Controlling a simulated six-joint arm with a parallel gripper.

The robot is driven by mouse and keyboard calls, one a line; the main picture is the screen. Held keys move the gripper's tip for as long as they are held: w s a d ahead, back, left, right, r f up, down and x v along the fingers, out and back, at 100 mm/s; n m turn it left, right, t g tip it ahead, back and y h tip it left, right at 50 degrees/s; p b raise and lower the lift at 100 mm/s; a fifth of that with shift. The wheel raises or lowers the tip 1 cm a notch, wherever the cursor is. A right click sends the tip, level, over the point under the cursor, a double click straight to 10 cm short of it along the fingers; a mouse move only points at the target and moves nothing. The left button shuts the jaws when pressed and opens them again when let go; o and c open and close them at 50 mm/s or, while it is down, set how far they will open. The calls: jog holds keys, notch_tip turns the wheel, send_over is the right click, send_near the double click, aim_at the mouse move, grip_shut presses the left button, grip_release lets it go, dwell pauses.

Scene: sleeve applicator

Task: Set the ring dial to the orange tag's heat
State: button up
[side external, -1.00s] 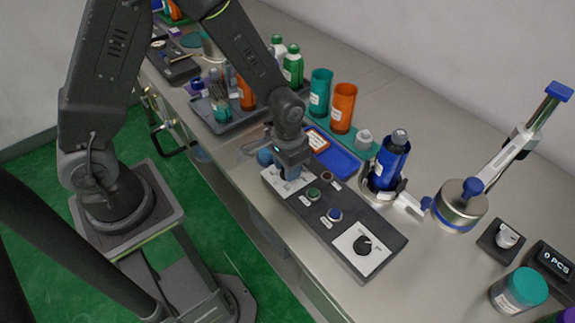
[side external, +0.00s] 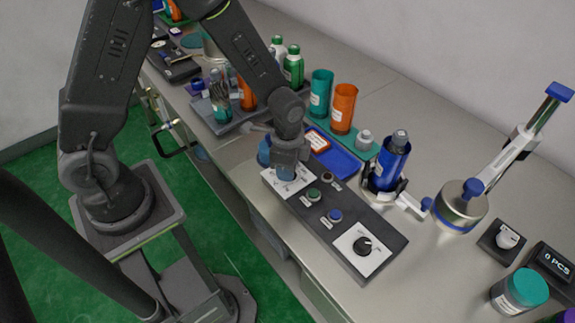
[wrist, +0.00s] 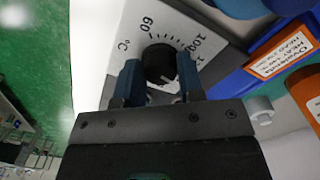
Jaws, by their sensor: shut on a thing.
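The ring dial (wrist: 158,62) is a black round knob on a white plate with a °C scale in the wrist view. "60" and "100" can be read on the scale; the marks beyond 100 are partly hidden by a finger. My gripper (wrist: 160,78) is shut on the knob, one blue-grey finger on each side. A pale mark shows on the knob's near side, but its exact reading is unclear. In the side view my gripper (side external: 288,172) covers the dial at the panel's far-left end. The orange-bordered tag (wrist: 283,50) lies on a blue tray; its small print is blurred.
The dark control panel (side external: 318,232) also carries a green button, a blue button and a second black knob (side external: 362,245). The blue tray (side external: 345,163) lies behind it. A blue bottle (side external: 388,165) in a holder and teal and orange cups stand nearby.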

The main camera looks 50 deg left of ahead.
jog(key=shift+m, duration=0.6)
jog(key=o, duration=0.9)
notch_tip(320, 180, up, 14)
jog(key=shift+f, duration=0.1)
